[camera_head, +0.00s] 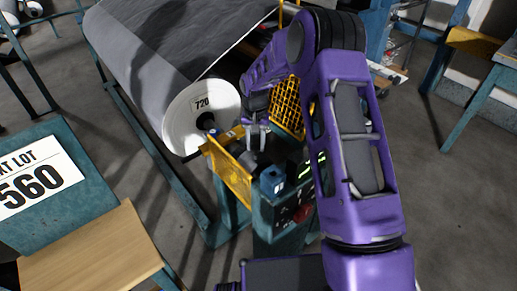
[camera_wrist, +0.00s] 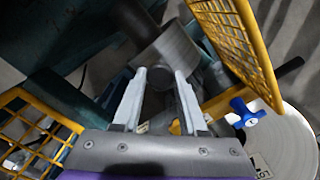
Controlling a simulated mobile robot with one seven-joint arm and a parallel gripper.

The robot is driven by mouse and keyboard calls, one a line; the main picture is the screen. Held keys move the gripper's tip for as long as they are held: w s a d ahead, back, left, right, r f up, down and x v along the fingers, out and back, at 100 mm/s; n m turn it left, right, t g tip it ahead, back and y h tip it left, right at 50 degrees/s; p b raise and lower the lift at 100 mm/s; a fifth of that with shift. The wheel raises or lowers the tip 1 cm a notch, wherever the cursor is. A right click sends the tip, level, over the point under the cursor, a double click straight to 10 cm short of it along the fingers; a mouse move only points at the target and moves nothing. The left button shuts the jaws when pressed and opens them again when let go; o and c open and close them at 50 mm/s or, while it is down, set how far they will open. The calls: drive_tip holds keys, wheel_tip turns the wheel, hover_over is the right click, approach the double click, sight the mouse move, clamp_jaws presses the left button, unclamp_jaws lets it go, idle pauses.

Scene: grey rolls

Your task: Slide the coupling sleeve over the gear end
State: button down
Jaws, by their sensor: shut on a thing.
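My gripper (camera_wrist: 161,76) shows in the wrist view with its two pale fingers at a grey cylindrical piece, which appears to be the coupling sleeve (camera_wrist: 180,48). The fingers are shut on it. A dark round knob shows between the fingertips, and a dark shaft (camera_wrist: 130,22) runs up and left from the sleeve. I cannot make out gear teeth, so the gear end is not clear. In the head view my gripper (camera_head: 257,134) points down between yellow guards, and the sleeve is too small to tell there.
Yellow mesh guards (camera_head: 230,172) stand close on both sides of the gripper. The large grey roll (camera_head: 170,45) has a white end face marked 720 with a dark hub (camera_head: 206,122). A blue-handled valve (camera_wrist: 245,112) sits near it. A teal control box (camera_head: 282,215) stands below.

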drive_tip(key=shift+w+a+r, duration=0.15)
drive_tip(key=shift+w+a, duration=0.1)
drive_tip(key=c, duration=0.7)
unclamp_jaws()
drive_tip(key=shift+o, duration=1.2)
wheel_tip(320, 180, up, 17)
drive_tip(key=p, duration=0.2)
drive_tip(key=shift+r, duration=0.15)
